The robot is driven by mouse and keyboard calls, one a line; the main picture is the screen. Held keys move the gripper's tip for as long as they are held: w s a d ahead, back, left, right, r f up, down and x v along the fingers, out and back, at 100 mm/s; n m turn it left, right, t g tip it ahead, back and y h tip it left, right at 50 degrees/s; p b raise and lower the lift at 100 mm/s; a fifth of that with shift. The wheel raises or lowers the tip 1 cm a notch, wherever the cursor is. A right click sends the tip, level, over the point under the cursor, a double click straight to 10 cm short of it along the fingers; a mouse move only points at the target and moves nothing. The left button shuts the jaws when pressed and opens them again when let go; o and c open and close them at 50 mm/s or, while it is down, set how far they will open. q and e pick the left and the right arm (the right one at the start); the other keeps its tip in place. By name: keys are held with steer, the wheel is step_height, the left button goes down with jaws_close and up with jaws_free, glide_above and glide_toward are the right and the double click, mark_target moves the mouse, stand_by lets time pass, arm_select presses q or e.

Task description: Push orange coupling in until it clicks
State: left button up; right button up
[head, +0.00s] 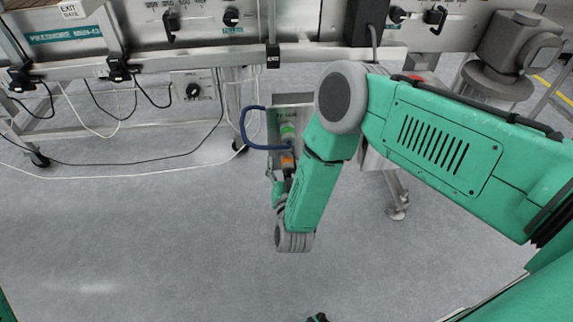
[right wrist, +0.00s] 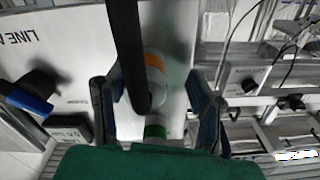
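The orange coupling (head: 287,161) shows as an orange band on a pale fitting, in line below the green coupling (head: 288,131) in the head view. In the right wrist view the orange coupling (right wrist: 153,61) sits beyond the fingertips, with the green coupling (right wrist: 155,131) nearer my palm. My right gripper (right wrist: 154,80) is open, its two dark fingers standing apart on either side of the fittings with gaps visible. In the head view my right gripper (head: 280,180) is at the orange coupling, partly hidden by my forearm. My left gripper cannot be made out.
A blue hose (head: 244,128) loops beside the couplings in the head view. A dark hose (right wrist: 128,45) crosses the fitting in the wrist view. A grey panel (head: 290,99) backs the fittings. The bench rail (head: 180,61) runs behind; open floor (head: 130,240) lies left.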

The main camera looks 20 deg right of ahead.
mark_target(291, 173)
steer(key=shift+s+a+f, duration=0.1)
steer(key=shift+s+a, duration=0.05)
steer(key=shift+s, duration=0.2)
steer(key=s, duration=0.6)
steer(key=shift+s+f, duration=0.3)
steer(key=shift+s, duration=0.05)
steer(key=s+d+f+n+g+y, duration=0.45)
steer(key=s+f+g, duration=0.25)
steer(key=s+g, duration=0.3)
steer(key=s+d+r+n+g, duration=0.1)
steer(key=s+d+g, duration=0.15)
steer(key=s, duration=0.65)
steer(key=s+d+r+n+g, duration=0.1)
steer(key=s+g, duration=0.3)
steer(key=s, duration=0.4)
arm_select(q)
step_height(291, 173, up, 16)
steer(key=p, duration=1.6)
steer(key=shift+d+r, duration=0.2)
steer(key=shift+d, duration=0.15)
arm_select(e)
step_height(291, 173, up, 17)
steer(key=s, duration=0.1)
steer(key=shift+d+f, duration=0.15)
